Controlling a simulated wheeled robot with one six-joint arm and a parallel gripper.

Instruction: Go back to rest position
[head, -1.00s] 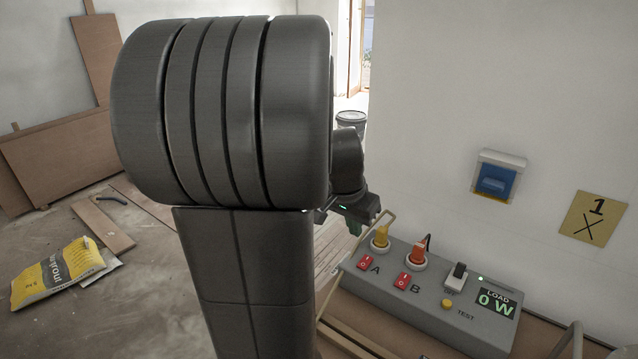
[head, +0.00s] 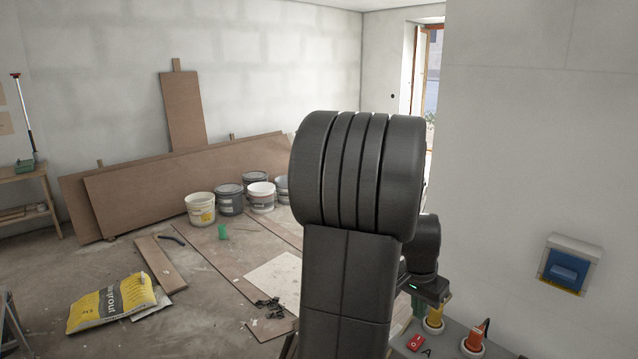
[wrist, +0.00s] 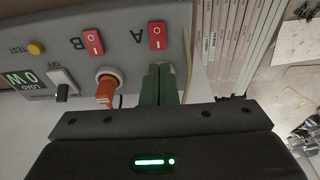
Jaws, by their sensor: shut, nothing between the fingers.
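My gripper (wrist: 160,84) shows in the wrist view with its green fingers together and nothing between them. The fingers point at the grey control box (wrist: 125,38), beside red switch A (wrist: 156,36). Whether they touch the box cannot be told. The orange plug (wrist: 106,90) stands in the box, to the left of the fingers in the wrist view.
A blue wall socket (head: 566,269) is on the wall at right. Several buckets (head: 229,199), leaning boards (head: 185,185) and a yellow bag (head: 112,300) are at left and behind. Some floor is open at left.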

